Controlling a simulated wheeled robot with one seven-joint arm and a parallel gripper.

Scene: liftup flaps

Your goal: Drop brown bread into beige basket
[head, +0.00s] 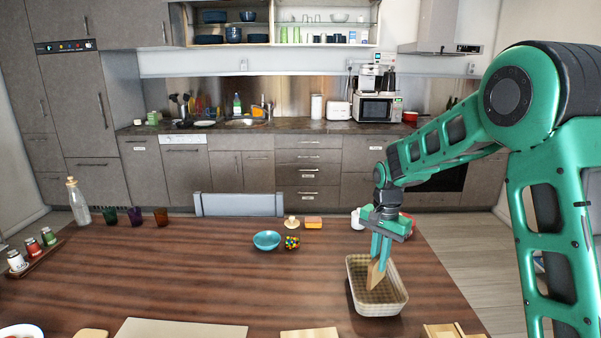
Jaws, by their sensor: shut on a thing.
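The beige basket (386,303) stands on the right part of the wooden table. My gripper (381,256) points down over it and is shut on the brown bread (375,273), a flat tan-brown slice held on edge. The bread hangs tilted at the basket's opening, with its lower end below the rim line in the picture. I cannot tell whether it touches the basket floor. The fingers hide part of the bread's upper end.
A teal bowl (267,240), a multicoloured cube (292,243) and a sponge-like block (313,222) stand left of the basket. A white shaker (357,219) is close behind my gripper. Boards lie along the front edge. The table's left middle is clear.

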